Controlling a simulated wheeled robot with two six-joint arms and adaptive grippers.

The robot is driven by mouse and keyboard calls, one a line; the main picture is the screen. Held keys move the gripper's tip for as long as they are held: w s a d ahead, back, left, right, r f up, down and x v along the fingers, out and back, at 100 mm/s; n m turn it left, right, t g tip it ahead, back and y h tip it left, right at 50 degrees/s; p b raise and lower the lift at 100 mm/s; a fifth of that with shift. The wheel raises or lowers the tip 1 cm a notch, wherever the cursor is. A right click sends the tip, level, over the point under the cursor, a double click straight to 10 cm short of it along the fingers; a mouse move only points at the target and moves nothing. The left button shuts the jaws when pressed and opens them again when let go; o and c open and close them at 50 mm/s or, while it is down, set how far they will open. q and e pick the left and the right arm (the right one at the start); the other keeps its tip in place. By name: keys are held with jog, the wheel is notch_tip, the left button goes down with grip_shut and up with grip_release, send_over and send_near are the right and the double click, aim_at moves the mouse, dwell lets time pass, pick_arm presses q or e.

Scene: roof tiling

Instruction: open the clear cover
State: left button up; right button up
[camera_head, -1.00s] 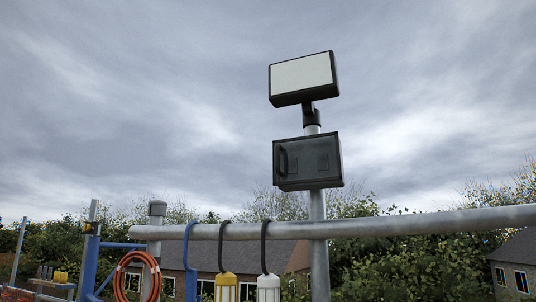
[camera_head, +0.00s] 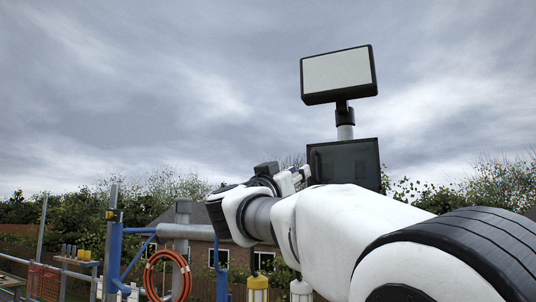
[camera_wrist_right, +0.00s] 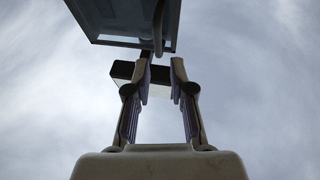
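The dark box with the clear cover (camera_head: 352,162) hangs on the pole below a lamp panel. My right arm hides its lower left part in the head view. In the right wrist view the cover (camera_wrist_right: 108,18) is at the top, and its curved handle (camera_wrist_right: 158,27) hangs near the fingertips. My right gripper (camera_wrist_right: 163,63) is open, with a clear gap between its fingers. The handle is just beyond the fingertips, closer to the left finger; I cannot tell whether they touch. In the head view the right gripper (camera_head: 301,176) is at the box's left edge. My left gripper is not in view.
The lamp panel (camera_head: 338,74) is above the box on the same pole (camera_head: 345,131). An orange hose coil (camera_head: 167,276) hangs at the lower left. Open sky surrounds the box above.

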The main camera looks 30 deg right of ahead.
aim_at(312, 165)
jog(key=shift+g, duration=0.3)
jog(key=p+x, duration=0.4)
jog(key=x, duration=0.4)
jog(key=shift+w+d, duration=0.25)
jog(key=shift+d, duration=0.05)
jog(key=shift+s+a+r, duration=0.1)
jog(key=shift+s, duration=0.25)
jog(key=shift+w, duration=0.1)
grip_shut()
